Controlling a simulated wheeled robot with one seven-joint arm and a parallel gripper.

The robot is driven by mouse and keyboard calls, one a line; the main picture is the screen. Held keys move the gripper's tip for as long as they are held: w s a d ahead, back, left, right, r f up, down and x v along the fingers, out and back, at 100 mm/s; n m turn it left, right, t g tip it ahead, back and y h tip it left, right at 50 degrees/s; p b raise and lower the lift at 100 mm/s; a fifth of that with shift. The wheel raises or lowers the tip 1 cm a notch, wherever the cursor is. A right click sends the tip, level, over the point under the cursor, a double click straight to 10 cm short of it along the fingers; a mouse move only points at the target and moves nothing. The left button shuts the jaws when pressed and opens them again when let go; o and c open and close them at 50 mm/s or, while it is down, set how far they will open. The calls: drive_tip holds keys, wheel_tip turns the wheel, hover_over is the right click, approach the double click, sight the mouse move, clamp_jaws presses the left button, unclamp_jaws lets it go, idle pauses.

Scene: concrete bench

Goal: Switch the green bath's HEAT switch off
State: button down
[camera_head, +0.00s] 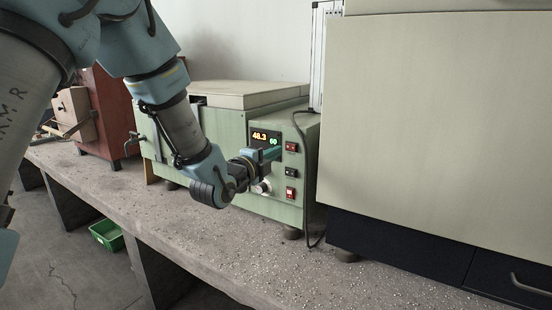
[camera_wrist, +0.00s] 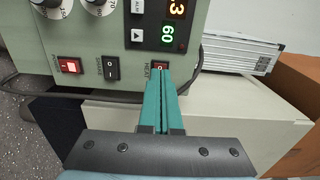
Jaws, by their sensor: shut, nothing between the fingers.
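The green bath (camera_head: 222,130) stands on the bench, with its control panel facing me. Its HEAT switch (camera_head: 292,146) is the red top one of the column at the panel's right. In the wrist view the HEAT switch (camera_wrist: 160,65) shows just beyond my fingertips, partly covered by them; its rocker position is hard to read. My gripper (camera_head: 275,153) is shut and empty, its teal fingers pointing at the panel. The fingers (camera_wrist: 162,76) line up with the HEAT switch in the wrist view. I cannot tell whether they touch it.
A black switch (camera_wrist: 110,68) and a red power switch (camera_wrist: 69,66) sit beside HEAT. The display (camera_head: 265,138) reads 48.3 and 60. A knob (camera_head: 263,187) is below my gripper. A large beige cabinet (camera_head: 430,110) stands close on the right. Bare bench (camera_head: 190,229) lies in front.

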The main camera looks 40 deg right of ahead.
drive_tip(key=w+b+v, duration=0.1)
drive_tip(key=b+v, duration=0.2)
drive_tip(key=v, duration=0.7)
drive_tip(key=shift+a+b, duration=0.4)
drive_tip(key=shift+a, duration=0.2)
drive_tip(key=shift+r, duration=0.1)
drive_tip(key=w+a+f+n+t+y, duration=0.1)
drive_tip(key=w+a+f+n+y, duration=0.3)
drive_tip(key=a, duration=0.3)
drive_tip(key=w+a+f+n+t+y+p, duration=0.1)
drive_tip(key=w+a+f+n+y, duration=0.15)
drive_tip(key=w+a+n, duration=0.45)
drive_tip(key=w+a+f+n+t+y, duration=0.1)
drive_tip(key=w+a+f+n+y, duration=0.15)
drive_tip(key=a+n+y, duration=0.4)
drive_tip(key=s+a+f+n+g+y, duration=0.1)
drive_tip(key=s+a+n+g, duration=0.1)
drive_tip(key=a, duration=0.6)
drive_tip(key=s+a+f+n+g+y, duration=0.1)
drive_tip(key=s+a+n+g, duration=0.1)
drive_tip(key=s+a+n, duration=0.2)
drive_tip(key=s+a+f+n+g+y+p, duration=0.1)
drive_tip(key=s+a+n, duration=0.3)
drive_tip(key=a+n, duration=0.4)
drive_tip(key=a+g+y, duration=0.1)
drive_tip(key=a, duration=0.4)
